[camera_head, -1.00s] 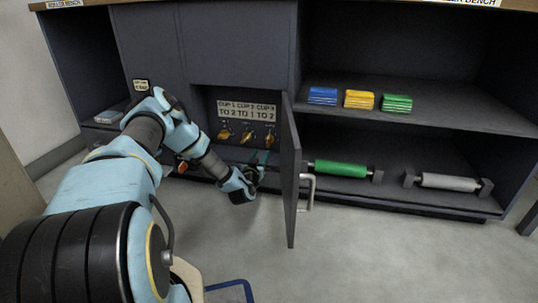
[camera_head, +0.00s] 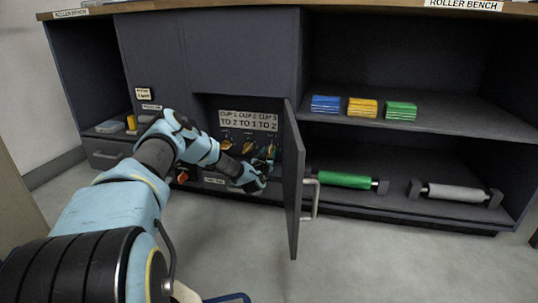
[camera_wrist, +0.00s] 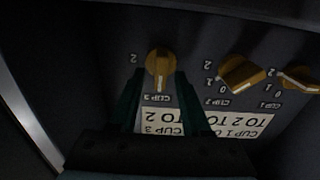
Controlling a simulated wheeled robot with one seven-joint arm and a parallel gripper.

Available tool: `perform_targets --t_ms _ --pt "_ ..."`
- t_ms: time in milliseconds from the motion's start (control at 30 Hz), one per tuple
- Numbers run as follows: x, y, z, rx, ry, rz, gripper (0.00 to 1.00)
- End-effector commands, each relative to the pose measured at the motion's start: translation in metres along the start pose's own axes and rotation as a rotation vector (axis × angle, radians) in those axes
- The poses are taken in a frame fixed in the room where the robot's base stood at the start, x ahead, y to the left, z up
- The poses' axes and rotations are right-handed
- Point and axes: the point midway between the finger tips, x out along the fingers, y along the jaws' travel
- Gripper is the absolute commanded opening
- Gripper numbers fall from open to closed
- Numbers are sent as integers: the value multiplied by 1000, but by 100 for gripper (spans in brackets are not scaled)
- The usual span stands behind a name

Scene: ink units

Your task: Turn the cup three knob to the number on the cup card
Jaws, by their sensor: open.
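The cup card (camera_head: 248,120) reads cup 1 to 2, cup 2 to 1, cup 3 to 2. The wrist view shows it upside down (camera_wrist: 160,123). The cup three knob (camera_wrist: 160,66) is brass-coloured, and its ridge stands upright in that picture, lower end towards the CUP 3 label. A 2 shows at its left; its other numbers are hidden or unclear. It also shows in the head view (camera_head: 270,151). My gripper (camera_wrist: 157,78) is open, with one dark green finger on each side of the knob's lower part. I cannot tell whether they touch it. My gripper also shows in the head view (camera_head: 266,163).
The cup two knob (camera_wrist: 241,72) and the cup one knob (camera_wrist: 299,77) sit to the right in the wrist view. An open door (camera_head: 294,180) with a handle stands just right of my gripper. A green roller (camera_head: 344,180) and a grey roller (camera_head: 455,192) lie beyond it.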

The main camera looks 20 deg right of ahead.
Motion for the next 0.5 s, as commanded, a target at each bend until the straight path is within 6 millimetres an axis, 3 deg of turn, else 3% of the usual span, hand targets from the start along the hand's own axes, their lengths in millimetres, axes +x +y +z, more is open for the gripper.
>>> perform_targets --t_ms 100,500 --pt "0 0 0 0 0 0 48" --pt "0 0 0 0 0 0 2"
